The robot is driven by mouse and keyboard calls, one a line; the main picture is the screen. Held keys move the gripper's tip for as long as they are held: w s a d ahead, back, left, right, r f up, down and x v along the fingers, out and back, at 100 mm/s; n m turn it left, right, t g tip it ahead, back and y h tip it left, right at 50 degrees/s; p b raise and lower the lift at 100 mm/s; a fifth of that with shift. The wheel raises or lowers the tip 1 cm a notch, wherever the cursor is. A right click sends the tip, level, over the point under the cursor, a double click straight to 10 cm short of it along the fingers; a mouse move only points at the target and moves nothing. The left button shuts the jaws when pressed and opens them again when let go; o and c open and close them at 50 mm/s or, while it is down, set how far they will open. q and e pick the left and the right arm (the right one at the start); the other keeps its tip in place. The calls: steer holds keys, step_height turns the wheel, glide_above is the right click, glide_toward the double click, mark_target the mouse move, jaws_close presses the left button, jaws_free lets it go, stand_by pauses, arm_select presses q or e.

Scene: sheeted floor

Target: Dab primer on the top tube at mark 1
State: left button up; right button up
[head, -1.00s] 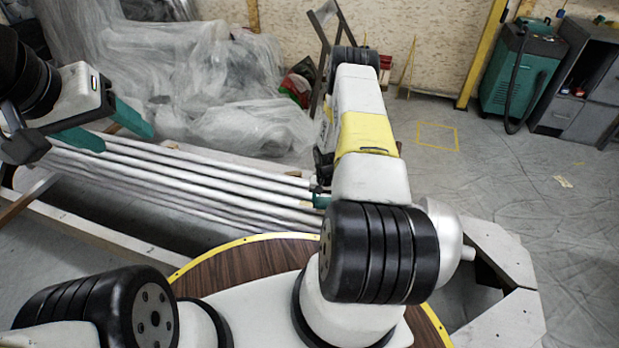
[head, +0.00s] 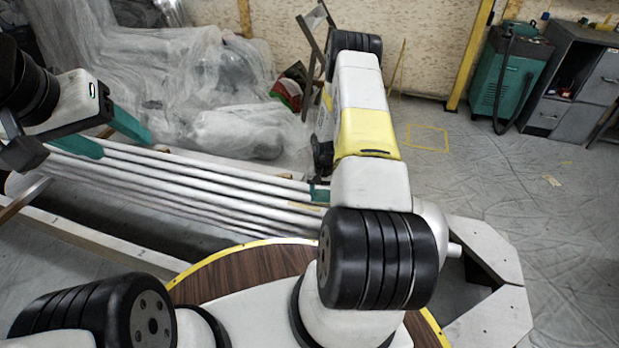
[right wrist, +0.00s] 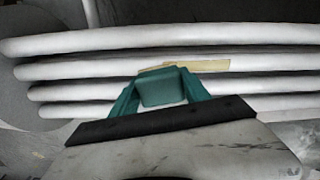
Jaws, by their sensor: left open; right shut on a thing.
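Several white tubes (head: 200,176) lie side by side, running left to right in the head view. They also show in the right wrist view (right wrist: 70,70). My right gripper (head: 319,193), mostly hidden behind its arm, is at their right part. In the right wrist view its green fingers are shut on a small teal block (right wrist: 162,90). The block is in front of the tubes; I cannot tell whether it touches one. A tan strip (right wrist: 208,66) shows on a tube just behind it. I cannot read any mark number. My left gripper (head: 108,137) is open and empty above the tubes' left end.
A pale board (head: 110,240) runs along the near side of the tubes. Plastic sheeting (head: 200,90) covers a heap behind them. A teal machine (head: 508,80) and a grey cabinet (head: 572,85) stand at the back right. The sheeted floor at right is mostly clear.

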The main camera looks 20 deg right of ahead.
steer(key=shift+r, duration=1.3)
